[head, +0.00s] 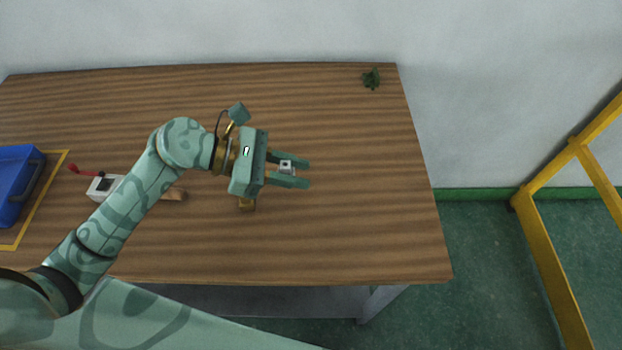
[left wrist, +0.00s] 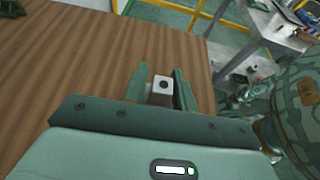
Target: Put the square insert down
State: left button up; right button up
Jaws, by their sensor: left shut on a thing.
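The square insert (head: 286,167) is a small pale block with a dark round hole in its top. My left gripper (head: 290,172) is shut on it, above the right half of the wooden table in the head view. In the left wrist view, the insert (left wrist: 162,86) sits between the two green fingers of the gripper (left wrist: 161,90). I cannot tell how high it is above the table. My right gripper is not in view.
The wooden table (head: 350,230) is clear around the gripper. A dark green object (head: 371,78) sits at the back right corner. A white device with a red-tipped lever (head: 97,186) and a blue bin (head: 18,180) are at left.

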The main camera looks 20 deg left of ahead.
pick_arm(q)
jog(key=w+f, duration=0.1)
jog(key=w+f+b, duration=0.1)
jog(key=f, duration=0.1)
jog(key=w+d+f, duration=0.1)
jog(key=w+f, duration=0.1)
jog(key=shift+b, duration=0.3)
jog(key=f, duration=0.2)
jog(key=f+b, duration=0.1)
jog(key=shift+w+d+f, duration=0.1)
jog(key=shift+w+f, duration=0.25)
jog(key=shift+w, duration=0.05)
jog(key=shift+f, duration=0.15)
